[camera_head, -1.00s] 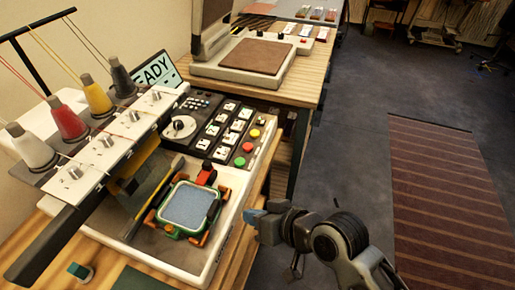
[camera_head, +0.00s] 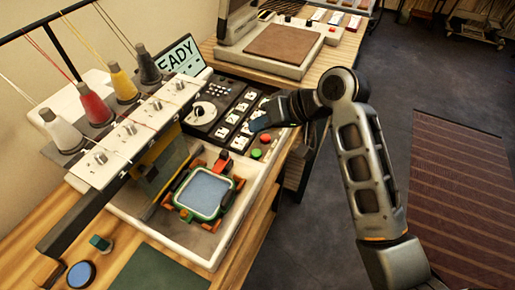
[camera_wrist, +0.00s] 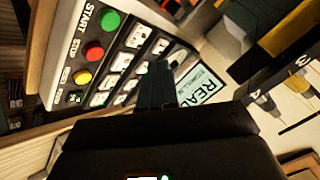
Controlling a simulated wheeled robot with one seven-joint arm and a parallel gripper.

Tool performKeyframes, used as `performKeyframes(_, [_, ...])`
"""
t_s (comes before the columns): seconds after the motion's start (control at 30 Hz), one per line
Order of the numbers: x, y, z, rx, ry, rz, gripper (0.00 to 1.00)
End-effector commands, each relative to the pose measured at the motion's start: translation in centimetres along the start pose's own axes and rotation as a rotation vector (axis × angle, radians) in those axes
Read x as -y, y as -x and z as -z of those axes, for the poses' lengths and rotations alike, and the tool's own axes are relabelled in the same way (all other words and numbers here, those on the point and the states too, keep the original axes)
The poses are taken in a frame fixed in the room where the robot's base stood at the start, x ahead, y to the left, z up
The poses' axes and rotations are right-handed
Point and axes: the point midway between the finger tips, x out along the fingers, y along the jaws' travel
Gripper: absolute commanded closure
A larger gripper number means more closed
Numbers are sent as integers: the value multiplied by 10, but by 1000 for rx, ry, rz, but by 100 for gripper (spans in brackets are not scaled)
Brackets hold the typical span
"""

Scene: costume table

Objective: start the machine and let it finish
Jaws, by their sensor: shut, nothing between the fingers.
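The embroidery machine (camera_head: 215,262) stands on the wooden table. Its tilted screen (camera_head: 181,57) shows part of the word READY, and the wrist view also shows this screen (camera_wrist: 208,88). On the control panel, the green button (camera_wrist: 110,20) is beside the word START, then come the red button (camera_wrist: 94,51) and the yellow button (camera_wrist: 82,77). The head view shows the green button (camera_head: 257,153) and red button (camera_head: 265,139). A green-framed hoop with pale blue fabric (camera_head: 205,194) lies in the machine. My gripper (camera_head: 257,124) is shut and empty over the white keys, hiding some of them.
Thread spools (camera_head: 122,79) stand on the machine's left. A heat-press-like device (camera_head: 285,52) is on the table behind. A blue disc (camera_head: 81,274) and a dark green mat (camera_head: 165,272) lie in front. Open floor with a striped rug (camera_head: 458,195) is at right.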

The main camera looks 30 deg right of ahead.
Motion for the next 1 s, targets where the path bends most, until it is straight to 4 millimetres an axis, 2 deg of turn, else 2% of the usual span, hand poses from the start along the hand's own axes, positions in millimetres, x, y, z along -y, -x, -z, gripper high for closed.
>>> performKeyframes(0.03, [1,4,8,9,6,3,100])
performKeyframes(0.13, [2,8,14,24,13,8,100])
performKeyframes(0.5, [2,9,16,32,16,10,100])
performKeyframes(0.77, [-2,2,11,32,16,10,100])
performKeyframes(1.0, [-15,-14,-2,31,16,10,100])
